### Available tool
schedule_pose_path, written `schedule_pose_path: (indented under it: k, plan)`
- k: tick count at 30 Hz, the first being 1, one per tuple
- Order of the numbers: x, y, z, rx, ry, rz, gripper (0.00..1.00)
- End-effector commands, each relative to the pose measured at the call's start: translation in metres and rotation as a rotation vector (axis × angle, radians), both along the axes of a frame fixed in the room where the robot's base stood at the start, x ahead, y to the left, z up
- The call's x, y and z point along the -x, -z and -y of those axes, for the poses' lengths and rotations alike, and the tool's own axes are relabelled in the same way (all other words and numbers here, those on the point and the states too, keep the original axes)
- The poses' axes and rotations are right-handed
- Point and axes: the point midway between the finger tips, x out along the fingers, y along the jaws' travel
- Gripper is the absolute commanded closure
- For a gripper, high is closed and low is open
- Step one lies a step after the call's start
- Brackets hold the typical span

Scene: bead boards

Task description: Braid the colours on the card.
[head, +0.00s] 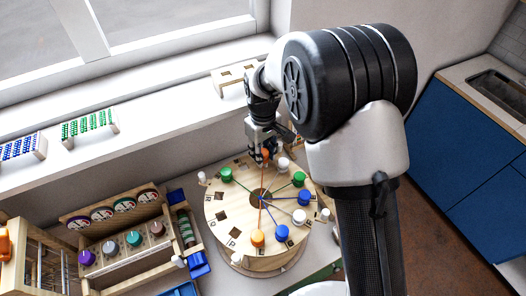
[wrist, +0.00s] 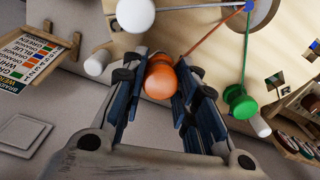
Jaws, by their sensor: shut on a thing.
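The round wooden braiding disc (head: 225,197) stands on the table, with threads running to its central hole. My gripper (head: 264,158) is at its far edge, shut on an orange bobbin (wrist: 160,80) whose thread runs toward the centre. Around the rim sit a white bobbin (head: 283,163), green bobbins (head: 226,174) (head: 299,179), blue bobbins (head: 305,197) (head: 281,233), another white bobbin (head: 299,216) and another orange bobbin (head: 257,238). Dark empty slots show at the disc's left. The colour card (wrist: 28,58) leans on a wooden stand in the wrist view; its small text is hard to read.
White pegs (head: 202,177) (head: 325,214) stand around the disc. A wooden rack of coloured spools (head: 128,240) and a blue tray (head: 198,264) stand at the left. Bead boards (head: 88,125) and a wooden block (head: 230,77) rest on the sill. My arm covers the right.

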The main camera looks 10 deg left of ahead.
Motion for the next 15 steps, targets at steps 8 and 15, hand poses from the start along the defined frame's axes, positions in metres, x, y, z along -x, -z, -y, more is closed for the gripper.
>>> schedule_pose_path:
  k: [8,15]
  plan:
    - [-0.0001,0.0003,-0.0001,-0.001,0.000,0.001,0.97]
    - [-0.0001,0.0090,-0.0001,0.000,0.000,0.000,0.97]
